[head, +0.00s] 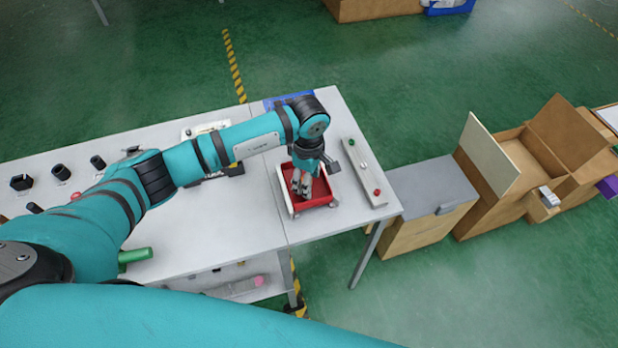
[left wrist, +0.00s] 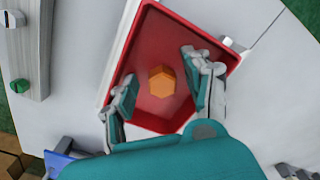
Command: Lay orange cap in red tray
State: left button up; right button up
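The red tray (head: 321,189) sits on the right part of the grey-white table in the head view. It fills the middle of the left wrist view (left wrist: 188,30). The orange cap (left wrist: 162,81), with a six-sided outline, appears to lie on the tray floor in the left wrist view. My left gripper (head: 302,184) points down into the tray and hides the cap in the head view. In the left wrist view its two fingers are spread wide on either side of the cap, with visible gaps. My right gripper is not in view.
A panel with small coloured knobs (head: 364,173) stands right of the tray. Several black knobs (head: 60,171) stand at the table's left. A green cylinder (head: 135,255) is near the front edge. Wooden boxes (head: 490,195) stand beyond the table's right end.

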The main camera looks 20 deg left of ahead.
pick_arm(q)
jog(key=shift+r, duration=0.25)
jog(key=shift+w+r, duration=0.1)
jog(key=shift+r, duration=0.15)
notch_tip(320, 180, up, 11)
jog(key=b, duration=0.3)
jog(key=shift+r, duration=0.2)
